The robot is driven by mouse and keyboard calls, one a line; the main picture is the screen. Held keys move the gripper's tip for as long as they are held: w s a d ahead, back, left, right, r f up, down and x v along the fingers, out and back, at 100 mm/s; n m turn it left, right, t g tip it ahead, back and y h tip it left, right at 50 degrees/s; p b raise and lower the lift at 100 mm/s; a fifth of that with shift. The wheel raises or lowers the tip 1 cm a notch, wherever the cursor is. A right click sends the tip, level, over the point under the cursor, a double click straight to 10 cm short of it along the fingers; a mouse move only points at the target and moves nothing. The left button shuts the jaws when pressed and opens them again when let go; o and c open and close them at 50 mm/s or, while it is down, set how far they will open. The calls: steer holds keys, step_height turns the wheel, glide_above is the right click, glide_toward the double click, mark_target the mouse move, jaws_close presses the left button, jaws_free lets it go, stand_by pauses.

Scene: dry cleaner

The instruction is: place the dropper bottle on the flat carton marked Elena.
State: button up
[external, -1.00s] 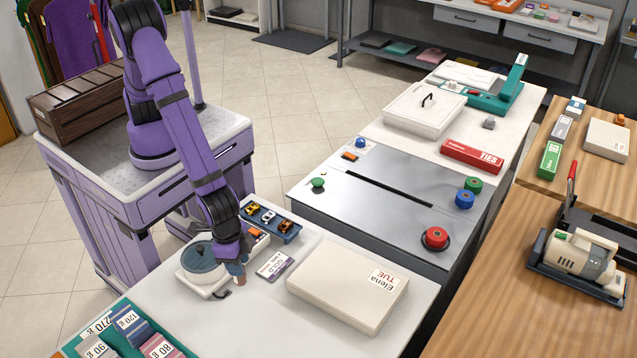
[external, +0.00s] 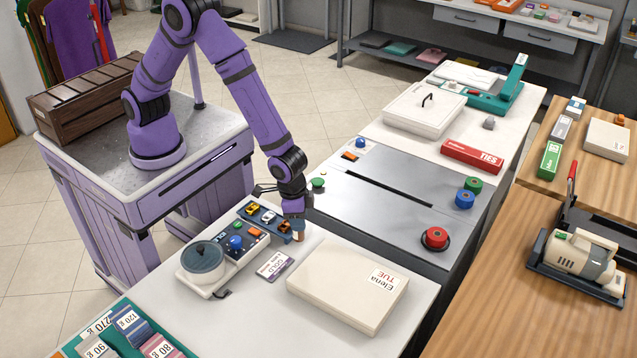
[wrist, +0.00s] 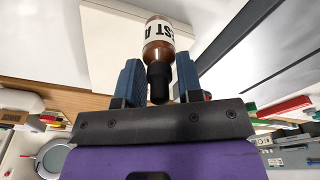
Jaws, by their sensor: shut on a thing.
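The dropper bottle is amber with a white label and a black cap. It shows in the wrist view (wrist: 158,52) between my blue fingers, and its lower part shows small in the external view (external: 298,231). My gripper (external: 294,222) is shut on it at the cap end and holds it above the white table. The flat carton marked Elena (external: 340,292) is a low cream box with "Elena TUE" on its top. It lies on the table in front of and to the right of my gripper, apart from the bottle. Its top is bare.
A GOLD card (external: 275,266) lies beside the carton. A metal-topped counter (external: 385,200) with coloured knobs is behind.

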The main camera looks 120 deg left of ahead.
steer(key=shift+w+d+f, duration=0.15)
steer(key=shift+w+f, duration=0.6)
steer(key=shift+w, duration=1.05)
steer(key=shift+w+d+f, duration=0.15)
steer(key=shift+w+f, duration=0.65)
steer(key=shift+w, duration=1)
steer(key=shift+w+d+f, duration=0.15)
steer(key=shift+w+f, duration=0.6)
steer(key=shift+w, duration=1.05)
steer(key=shift+f, duration=0.15)
steer(key=o, duration=0.9)
